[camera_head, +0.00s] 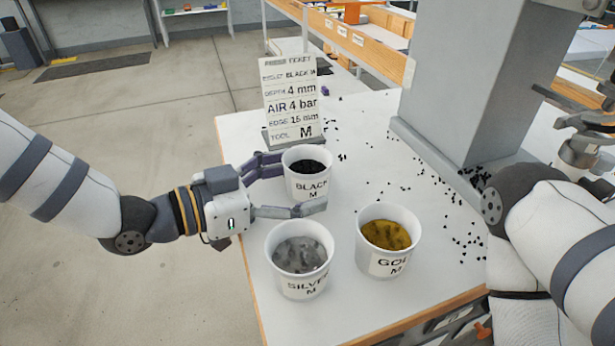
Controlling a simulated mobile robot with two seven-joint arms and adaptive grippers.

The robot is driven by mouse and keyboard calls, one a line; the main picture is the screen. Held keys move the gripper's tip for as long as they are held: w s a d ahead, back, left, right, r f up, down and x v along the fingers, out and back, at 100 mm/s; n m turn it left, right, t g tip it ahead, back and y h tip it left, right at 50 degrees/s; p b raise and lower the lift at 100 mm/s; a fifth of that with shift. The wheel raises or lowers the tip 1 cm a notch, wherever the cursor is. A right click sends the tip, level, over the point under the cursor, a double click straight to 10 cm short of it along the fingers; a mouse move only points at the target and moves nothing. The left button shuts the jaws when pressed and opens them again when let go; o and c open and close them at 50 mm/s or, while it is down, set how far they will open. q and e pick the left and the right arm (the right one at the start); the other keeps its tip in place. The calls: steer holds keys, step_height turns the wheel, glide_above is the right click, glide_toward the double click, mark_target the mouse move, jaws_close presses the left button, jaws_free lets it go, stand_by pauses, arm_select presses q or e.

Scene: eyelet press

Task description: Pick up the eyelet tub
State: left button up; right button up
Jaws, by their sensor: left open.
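A white tub labelled "BLACK M" (308,187) with dark eyelets inside stands upright on the white table. My left gripper (290,187) is open, with one finger on the far left side of this tub and the other along its near side. I cannot tell whether the fingers touch it. A tub labelled "SILVER M" (300,286) with grey eyelets stands nearer the front. A tub labelled "GOLD M" (388,262) with golden eyelets stands to its right. A press ticket (291,98) behind the black tub reads eyelet black M. My right gripper is not in view.
A large grey press column (477,80) stands at the back right of the table (375,180). Small black eyelets lie scattered around its foot. My right arm covers the right side.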

arm_select(q)
steer(key=c, duration=1.3)
steer(key=shift+r, duration=0.1)
